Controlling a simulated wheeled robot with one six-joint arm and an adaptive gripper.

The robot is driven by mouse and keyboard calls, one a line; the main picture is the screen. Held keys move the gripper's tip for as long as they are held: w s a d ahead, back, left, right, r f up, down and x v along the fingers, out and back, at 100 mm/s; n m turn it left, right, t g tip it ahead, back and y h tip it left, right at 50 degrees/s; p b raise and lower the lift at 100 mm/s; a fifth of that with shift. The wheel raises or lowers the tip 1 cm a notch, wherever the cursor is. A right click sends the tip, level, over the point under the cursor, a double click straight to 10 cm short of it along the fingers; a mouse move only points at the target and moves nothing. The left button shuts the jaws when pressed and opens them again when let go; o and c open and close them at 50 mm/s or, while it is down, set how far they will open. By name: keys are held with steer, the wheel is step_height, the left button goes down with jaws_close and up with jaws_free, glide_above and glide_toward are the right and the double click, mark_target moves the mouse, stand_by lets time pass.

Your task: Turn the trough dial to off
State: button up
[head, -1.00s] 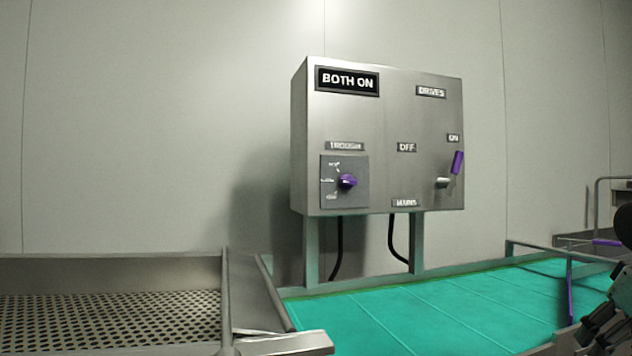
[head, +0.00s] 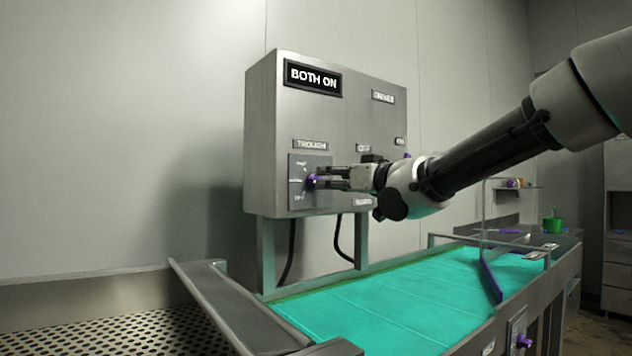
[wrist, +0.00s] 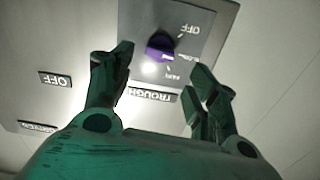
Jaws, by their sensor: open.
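The trough dial is a purple knob (head: 312,181) on a grey plate at the lower left of the steel control box (head: 262,130). In the wrist view, which is upside down, the knob (wrist: 160,46) and its plate (wrist: 205,22) show beyond the fingers, with a pale pointer mark at mid-scale. My gripper (head: 328,178) is open in front of the dial, its fingertips close to the knob. In the wrist view the fingers (wrist: 162,72) stand apart on either side of it; I cannot tell whether they touch it. My gripper and arm hide the mains lever.
A display (head: 313,78) on the box reads BOTH ON. A small purple knob (head: 523,341) and a green cup (head: 553,221) are at right. Open air lies left of the box.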

steer(key=x, duration=0.6)
steer(key=shift+w, duration=0.2)
steer(key=c, duration=1)
